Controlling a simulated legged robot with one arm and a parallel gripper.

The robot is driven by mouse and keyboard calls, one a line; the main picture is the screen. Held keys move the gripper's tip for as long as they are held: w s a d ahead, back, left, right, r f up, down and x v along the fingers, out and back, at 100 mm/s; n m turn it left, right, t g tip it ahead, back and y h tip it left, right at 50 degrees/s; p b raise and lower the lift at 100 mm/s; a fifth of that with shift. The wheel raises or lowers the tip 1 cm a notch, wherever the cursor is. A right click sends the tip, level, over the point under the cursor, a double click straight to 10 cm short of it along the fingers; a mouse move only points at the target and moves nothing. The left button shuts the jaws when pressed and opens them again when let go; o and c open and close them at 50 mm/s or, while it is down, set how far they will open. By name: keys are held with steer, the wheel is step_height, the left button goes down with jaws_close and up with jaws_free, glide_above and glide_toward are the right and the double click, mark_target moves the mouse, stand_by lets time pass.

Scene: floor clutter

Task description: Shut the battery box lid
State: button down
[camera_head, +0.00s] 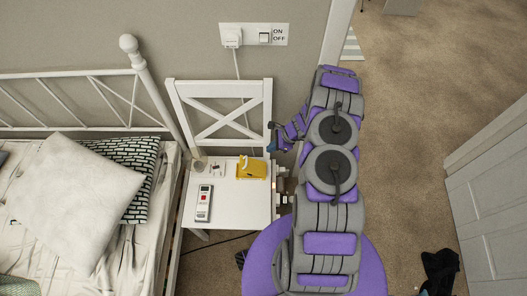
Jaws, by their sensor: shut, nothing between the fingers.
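A small yellow box (252,169), which appears to be the battery box, sits on the seat of a white chair (236,212), near the backrest. Its lid is too small in view to tell how it stands. My gripper (272,139) is shut and empty. It shows just above and right of the yellow box in the picture, in front of the chair's right back post, apart from the box in the picture. How high it is above the seat I cannot tell.
A grey-white handheld device (204,203) with a red part lies on the seat's left side. Small items lie near the backrest. A bed (150,245) with pillows stands left of the chair. A wall plate (254,35) with a plugged-in cord is behind.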

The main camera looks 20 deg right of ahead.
steer(key=b, duration=0.2)
glide_toward(241, 162)
steer(key=s+d+f, duration=0.2)
steer(key=d, duration=0.2)
steer(key=a, duration=0.1)
steer(key=w+a+f, duration=0.1)
steer(key=a, duration=0.1)
steer(key=shift+w+a+f+b, duration=0.1)
steer(key=shift+w+b, duration=0.05)
steer(key=shift+b, duration=0.2)
steer(key=shift+w+a+f, duration=0.15)
steer(key=shift+w+a, duration=0.05)
steer(key=shift+a, duration=0.3)
steer(key=shift+a, duration=0.1)
steer(key=shift+w+a, duration=0.1)
steer(key=shift+a, duration=0.05)
steer(key=shift+w+a+f+g+h+p, duration=0.3)
steer(key=shift+a+f+h, duration=0.15)
steer(key=shift+a+h, duration=0.2)
steer(key=shift+w+a+f+g+h+p, duration=0.2)
steer(key=shift+a+f+h+p, duration=0.05)
steer(key=shift+a+f+h, duration=0.35)
steer(key=shift+w+a+f, duration=0.25)
steer(key=shift+a+f, duration=0.35)
steer(key=shift+f, duration=0.25)
steer(key=shift+w+a+f, duration=0.3)
steer(key=shift+a+f, duration=0.35)
steer(key=shift+f, duration=0.2)
steer(key=shift+d+r, duration=0.1)
